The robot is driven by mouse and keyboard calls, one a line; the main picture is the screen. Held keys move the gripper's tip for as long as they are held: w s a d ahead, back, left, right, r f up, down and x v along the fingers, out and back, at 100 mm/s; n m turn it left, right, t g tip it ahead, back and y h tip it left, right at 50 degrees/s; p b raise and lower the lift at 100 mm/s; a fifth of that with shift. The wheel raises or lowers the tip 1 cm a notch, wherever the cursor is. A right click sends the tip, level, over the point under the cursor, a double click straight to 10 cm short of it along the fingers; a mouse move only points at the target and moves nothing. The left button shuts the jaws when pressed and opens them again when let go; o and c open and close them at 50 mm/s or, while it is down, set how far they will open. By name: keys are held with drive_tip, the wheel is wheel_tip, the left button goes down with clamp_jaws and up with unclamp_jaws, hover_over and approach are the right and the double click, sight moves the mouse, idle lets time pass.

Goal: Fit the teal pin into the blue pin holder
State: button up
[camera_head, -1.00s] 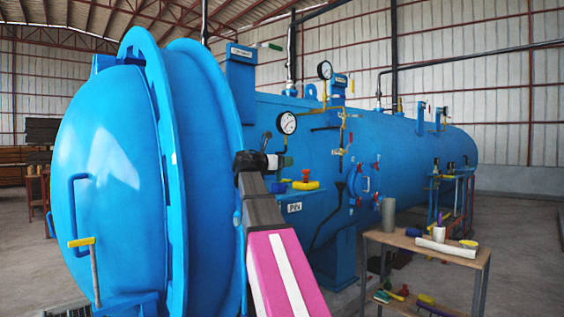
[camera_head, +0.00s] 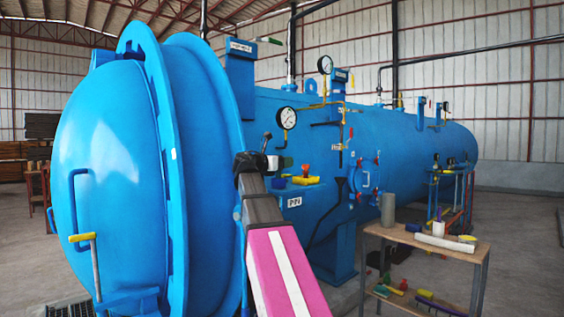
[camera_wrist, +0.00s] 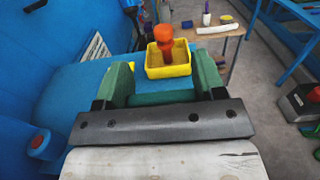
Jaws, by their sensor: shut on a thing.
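My gripper (camera_head: 272,161) is in front of the blue vessel's side, above a blue ledge with a "PIN" label (camera_head: 294,202). In the wrist view its two green fingers (camera_wrist: 163,72) stand apart, with a green-teal piece (camera_wrist: 162,97) across the space between them. This may be the teal pin, but its outline merges with the fingers. I cannot clearly make out the blue pin holder. The labelled blue ledge (camera_head: 282,190) may be part of it; its top also shows in the wrist view (camera_wrist: 75,85).
A yellow tray (camera_wrist: 168,70) with an orange-red knob-like object (camera_wrist: 164,38) is just beyond my fingers. A wooden table (camera_head: 425,240) with a grey cylinder and several small items stands at right. A pressure gauge (camera_head: 287,118) is above my gripper. Open floor lies at right.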

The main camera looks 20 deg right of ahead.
drive_tip(key=shift+f, duration=1)
drive_tip(key=o, duration=1)
drive_tip(key=v, duration=1)
drive_tip(key=shift+s+a, duration=0.15)
drive_tip(key=shift+a, duration=0.25)
drive_tip(key=shift+a, duration=0.1)
